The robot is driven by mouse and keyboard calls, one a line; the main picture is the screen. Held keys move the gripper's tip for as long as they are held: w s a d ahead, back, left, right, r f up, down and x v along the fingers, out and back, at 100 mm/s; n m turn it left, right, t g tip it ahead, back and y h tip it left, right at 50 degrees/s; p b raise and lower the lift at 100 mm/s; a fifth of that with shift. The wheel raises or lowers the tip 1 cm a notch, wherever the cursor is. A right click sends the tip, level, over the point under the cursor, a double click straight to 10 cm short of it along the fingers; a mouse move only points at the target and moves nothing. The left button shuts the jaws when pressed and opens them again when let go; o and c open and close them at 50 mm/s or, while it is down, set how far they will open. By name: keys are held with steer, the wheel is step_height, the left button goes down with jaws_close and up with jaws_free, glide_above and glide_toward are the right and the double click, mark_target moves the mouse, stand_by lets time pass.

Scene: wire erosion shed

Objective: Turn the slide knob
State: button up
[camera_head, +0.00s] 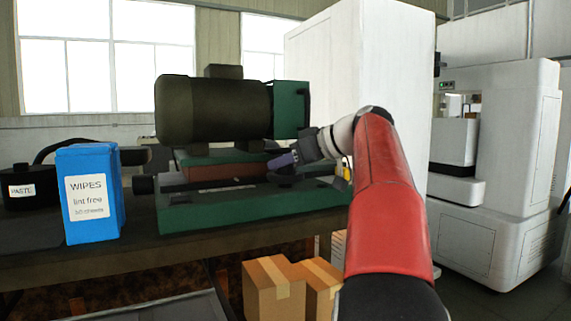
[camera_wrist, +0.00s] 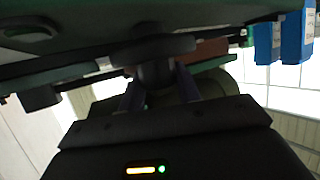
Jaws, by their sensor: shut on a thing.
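The machine has a dark motor (camera_head: 215,108) over a green base (camera_head: 240,208) on the bench. In the wrist view a dark round knob (camera_wrist: 157,72) with a wider disc (camera_wrist: 160,48) behind it sits between my two fingers, under the green body. My gripper (camera_head: 283,161) is at the front right of the machine, its bluish fingers pointing left. It also shows in the wrist view (camera_wrist: 158,86), shut on the knob. In the head view the held knob is not clearly seen, as the gripper and dark parts blend.
A blue wipes box (camera_head: 90,195) and a black paste tin (camera_head: 28,188) stand left on the bench (camera_head: 130,255). Cardboard boxes (camera_head: 275,292) are below. A tall white cabinet (camera_head: 330,60) and a white machine (camera_head: 500,180) stand behind and right.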

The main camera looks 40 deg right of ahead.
steer(key=m+h+b, duration=0.2)
steer(key=h, duration=0.1)
steer(key=shift+a+f+m+t, duration=0.1)
steer(key=shift+f+m+t, duration=0.05)
steer(key=shift+m+t, duration=0.2)
steer(key=m+h, duration=0.1)
steer(key=h, duration=0.1)
steer(key=m+h+b, duration=0.1)
steer(key=m+h, duration=0.1)
steer(key=shift+r+m, duration=0.2)
steer(key=shift+m, duration=0.05)
steer(key=m+g+h+p, duration=0.1)
steer(key=m+g+h, duration=0.1)
steer(key=m+h, duration=0.1)
steer(key=shift+r+m+h, duration=0.15)
steer(key=shift+m+h, duration=0.15)
steer(key=shift+h, duration=0.3)
steer(key=shift+w+m+g+h+p, duration=0.1)
steer(key=shift+m+g+h+p, duration=0.6)
steer(key=shift+m+h, duration=0.45)
steer(key=shift+f+m+g+h, duration=0.25)
steer(key=shift+m+g+h, duration=0.9)
steer(key=shift+m+g, duration=0.35)
steer(key=o, duration=1)
steer(key=shift+r, duration=0.15)
